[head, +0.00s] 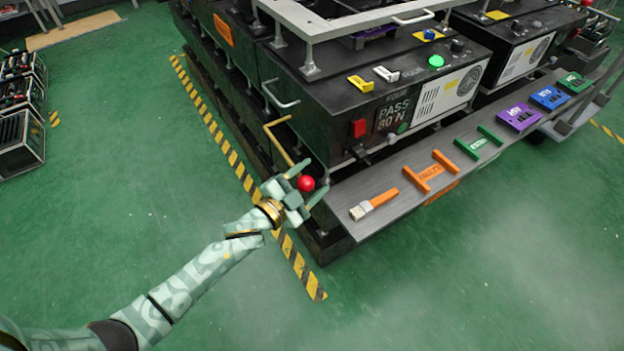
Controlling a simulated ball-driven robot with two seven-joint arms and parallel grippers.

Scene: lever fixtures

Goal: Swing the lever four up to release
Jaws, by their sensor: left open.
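The lever (282,146) is a bent brass-coloured bar at the near left corner of the black unit marked FOUR (340,95). A red ball knob (306,183) shows at its lower end. My left gripper (309,182) is open, with its fingers at either side of the red knob. I cannot tell whether a finger touches the knob. The gripper hides part of the knob's surroundings. My right gripper is not in view.
A grey shelf (345,195) with a USB-like plug (374,204), orange, green, purple and blue pieces juts out to the right. A metal handle (280,95) sticks out above the lever. Striped floor tape (235,150) runs alongside. The green floor in front is clear.

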